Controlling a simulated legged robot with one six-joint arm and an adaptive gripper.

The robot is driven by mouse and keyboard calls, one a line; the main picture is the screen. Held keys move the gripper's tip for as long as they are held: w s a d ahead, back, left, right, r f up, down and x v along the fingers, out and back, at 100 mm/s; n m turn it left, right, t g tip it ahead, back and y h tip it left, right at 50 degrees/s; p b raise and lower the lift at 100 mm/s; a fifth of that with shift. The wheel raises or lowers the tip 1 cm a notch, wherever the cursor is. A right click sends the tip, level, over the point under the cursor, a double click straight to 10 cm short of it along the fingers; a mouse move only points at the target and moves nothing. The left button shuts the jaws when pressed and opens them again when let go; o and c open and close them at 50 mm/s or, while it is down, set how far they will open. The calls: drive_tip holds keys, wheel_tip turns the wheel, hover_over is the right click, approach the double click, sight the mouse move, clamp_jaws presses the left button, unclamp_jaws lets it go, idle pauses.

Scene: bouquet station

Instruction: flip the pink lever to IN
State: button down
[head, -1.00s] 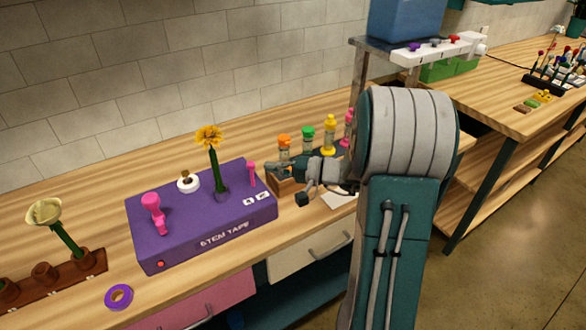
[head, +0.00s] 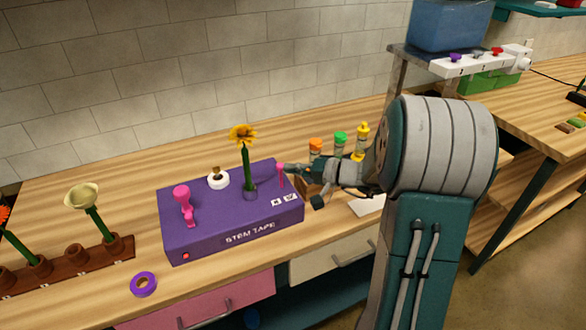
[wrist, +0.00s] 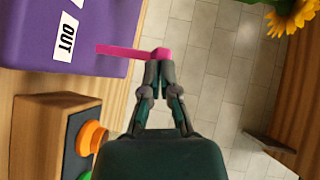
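The purple stem tape box (head: 205,235) sits on the wooden bench. A thin pink lever (head: 281,176) stands up at its right end, behind two small white labels (head: 283,200). In the wrist view the pink lever (wrist: 125,50) runs from the purple box (wrist: 110,15) to a knob right at my fingertips, and one label (wrist: 67,36) reads OUT; the other is cut off. My gripper (head: 289,169) is at the lever's top, from the right. In the wrist view my gripper (wrist: 160,65) has its fingertips together at the knob; I cannot tell whether they pinch it.
Several capped bottles (head: 340,145) stand close behind my gripper. A purple ring (head: 144,284) lies at the front left.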

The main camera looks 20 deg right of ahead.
drive_tip(key=shift+a+r+n+g+h, duration=0.15)
drive_tip(key=shift+a+n+g+h, duration=0.25)
drive_tip(key=shift+n+h, duration=0.2)
drive_tip(key=shift+a+n+h, duration=0.3)
drive_tip(key=shift+a+h, duration=0.1)
drive_tip(key=shift+a, duration=0.5)
drive_tip(key=shift+a+g+h, duration=0.25)
drive_tip(key=shift+g+h, duration=0.05)
drive_tip(key=shift+d+f, duration=0.3)
drive_tip(key=shift+d, duration=0.5)
